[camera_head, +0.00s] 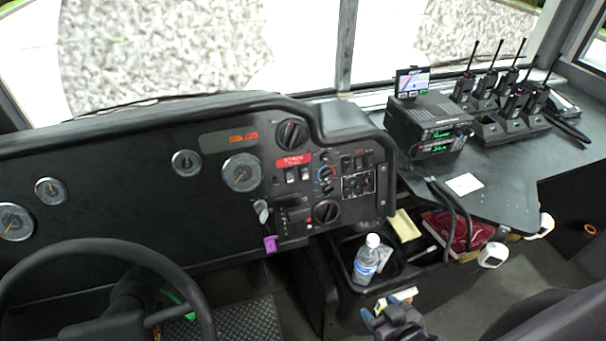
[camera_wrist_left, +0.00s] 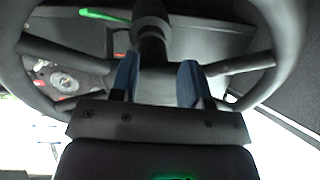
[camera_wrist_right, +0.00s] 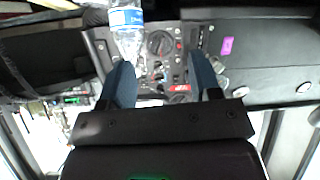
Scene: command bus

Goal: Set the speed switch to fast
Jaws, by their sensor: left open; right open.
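The dashboard switch panel (camera_head: 318,178) is right of the gauges, with rocker switches (camera_head: 297,175) under a red label, more rockers (camera_head: 352,162) to their right, and round knobs. The lettering is too small to tell which is the speed switch or how it is set. My right gripper (camera_head: 381,308) is low in front of the bottle, apart from the panel. In the right wrist view my right gripper (camera_wrist_right: 160,72) is open and empty, with the panel beyond. My left gripper (camera_wrist_left: 155,72) shows only in its wrist view, open and empty at the steering wheel.
A steering wheel (camera_head: 105,250) fills the lower left. A water bottle (camera_head: 366,262) stands in the console tray between my right gripper and the panel. A radio unit (camera_head: 430,125) and several walkie-talkies stand on the right shelf.

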